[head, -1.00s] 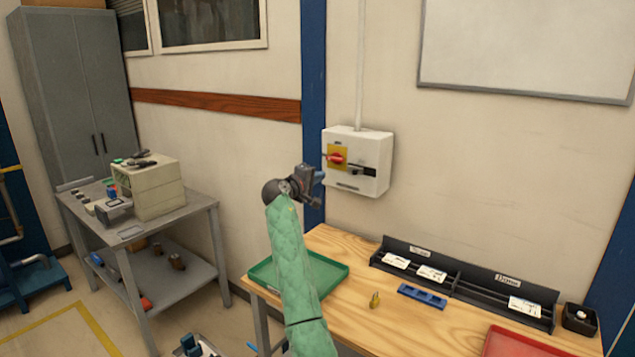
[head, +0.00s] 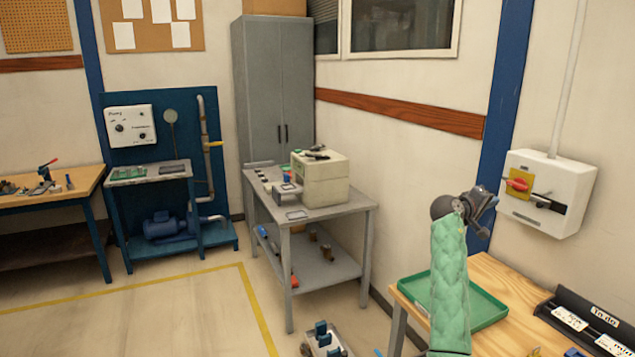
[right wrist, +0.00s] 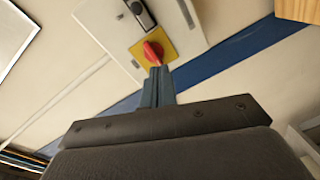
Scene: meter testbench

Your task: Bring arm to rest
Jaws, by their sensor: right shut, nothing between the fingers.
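My right arm, in a green quilted sleeve, rises at the lower right of the head view. My right gripper (head: 487,200) is at its top, in front of the blue wall post and left of the wall switch box (head: 547,192). In the right wrist view the gripper's fingers (right wrist: 158,82) are together and empty. Their tips overlap the red rotary knob (right wrist: 147,53) on its yellow plate in that picture; the head view shows a gap between gripper and box. My left gripper is not in view.
A wooden table (head: 492,270) with a green tray (head: 487,312) and a black labelled rack (head: 585,325) lies below my right arm. A grey metal table (head: 345,215) with a beige box stands in the middle. A blue pump stand (head: 160,190) is behind left. Open floor lies at the lower left.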

